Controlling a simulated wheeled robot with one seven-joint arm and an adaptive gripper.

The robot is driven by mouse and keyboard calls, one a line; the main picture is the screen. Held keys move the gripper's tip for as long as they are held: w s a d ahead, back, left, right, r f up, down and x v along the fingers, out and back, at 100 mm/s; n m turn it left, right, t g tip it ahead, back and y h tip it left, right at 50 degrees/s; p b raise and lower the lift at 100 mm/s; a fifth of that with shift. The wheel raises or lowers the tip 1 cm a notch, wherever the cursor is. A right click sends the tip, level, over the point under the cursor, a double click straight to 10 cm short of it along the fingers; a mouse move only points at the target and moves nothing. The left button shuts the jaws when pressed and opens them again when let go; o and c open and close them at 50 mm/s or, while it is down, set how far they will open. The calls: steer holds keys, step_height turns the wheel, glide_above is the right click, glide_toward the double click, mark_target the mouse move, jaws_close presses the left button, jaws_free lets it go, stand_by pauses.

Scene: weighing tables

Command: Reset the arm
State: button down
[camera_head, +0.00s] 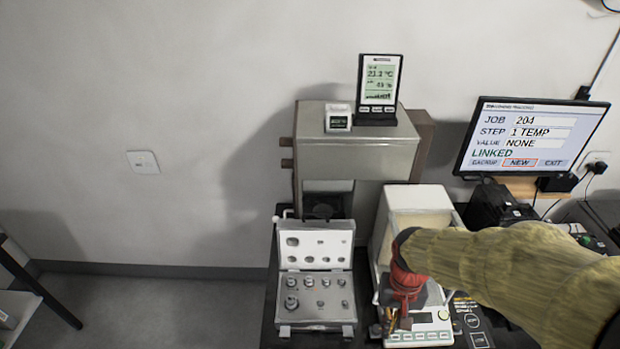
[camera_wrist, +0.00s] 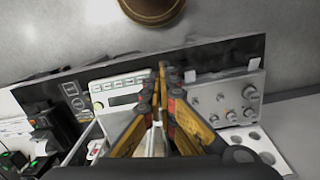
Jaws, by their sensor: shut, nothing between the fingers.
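My arm, in a yellowish sleeve, reaches in from the right in the head view. My gripper (camera_head: 402,312) points down in front of the balance (camera_head: 417,198), over its front part, and hides some of it. In the wrist view my gripper (camera_wrist: 162,72) shows yellow-and-black fingers that meet at their tips with nothing between them. The balance's display panel (camera_wrist: 122,98) lies just beyond and to the left of the fingers there. I cannot tell whether the fingers touch the balance.
An open weight case (camera_head: 316,262) with several metal weights stands left of the balance. Behind are a grey box-shaped unit (camera_head: 362,145) with a thermometer display (camera_head: 379,82) and small white device (camera_head: 338,118) on top. A monitor (camera_head: 532,137) stands at right.

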steer(key=s+r+n+t+b, duration=0.2)
steer(key=s+r+t+b, duration=0.4)
steer(key=r+b, duration=0.3)
steer(key=shift+r+b, duration=0.2)
steer(key=shift+b, duration=0.25)
steer(key=shift+w+d, duration=0.1)
steer(key=shift+w, duration=0.05)
steer(key=c, duration=2.6)
jaws_free()
steer(key=shift+r, duration=0.1)
